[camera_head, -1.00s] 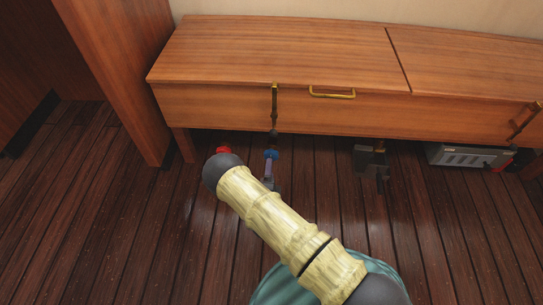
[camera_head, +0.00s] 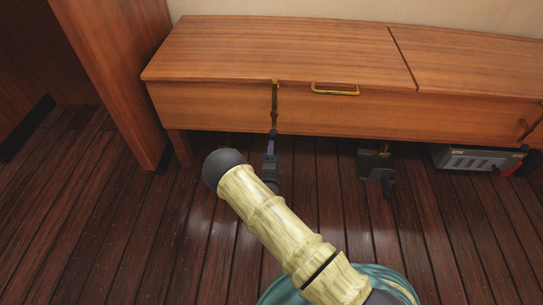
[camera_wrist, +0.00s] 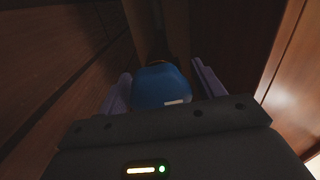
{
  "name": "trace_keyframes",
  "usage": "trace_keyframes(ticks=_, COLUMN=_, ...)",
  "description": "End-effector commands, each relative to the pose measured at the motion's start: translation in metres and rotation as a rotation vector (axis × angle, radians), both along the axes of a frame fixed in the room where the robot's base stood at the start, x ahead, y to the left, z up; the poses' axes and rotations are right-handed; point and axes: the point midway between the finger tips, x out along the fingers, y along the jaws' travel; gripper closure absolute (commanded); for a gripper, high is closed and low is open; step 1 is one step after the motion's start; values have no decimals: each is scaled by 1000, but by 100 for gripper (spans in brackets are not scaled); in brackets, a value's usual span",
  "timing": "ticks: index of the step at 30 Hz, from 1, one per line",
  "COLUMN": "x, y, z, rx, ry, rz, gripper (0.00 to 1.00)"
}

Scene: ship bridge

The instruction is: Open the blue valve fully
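The blue valve (camera_wrist: 161,86) shows in the wrist view as a rounded blue knob with a small pale mark at its lower right. It sits between the two purple fingers of my gripper (camera_wrist: 163,76), which stand apart on its left and right. The knob fills most of the gap; I see no clear squeeze on it. In the head view my gripper (camera_head: 271,150) is low in front of the bench, pointing under its front edge. The valve is hidden there.
A wooden bench (camera_head: 260,50) with a brass handle (camera_head: 335,90) stands over the valve. A wooden panel (camera_head: 110,80) rises at the left. A black fixture (camera_head: 377,168) and a grey box (camera_head: 475,158) are under the bench to the right. The plank floor is otherwise clear.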

Motion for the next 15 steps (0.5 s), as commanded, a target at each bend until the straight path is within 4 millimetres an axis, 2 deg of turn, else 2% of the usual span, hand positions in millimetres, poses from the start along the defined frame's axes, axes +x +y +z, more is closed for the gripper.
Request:
trace_keyframes(ticks=1, x=0, y=0, z=0, rx=0, ry=0, rz=0, gripper=43)
trace_keyframes(ticks=5, x=0, y=0, z=0, rx=0, ry=0, rz=0, gripper=69)
trace_keyframes(ticks=15, x=-1, y=0, z=1, rx=-24, ry=2, rz=-1, gripper=70)
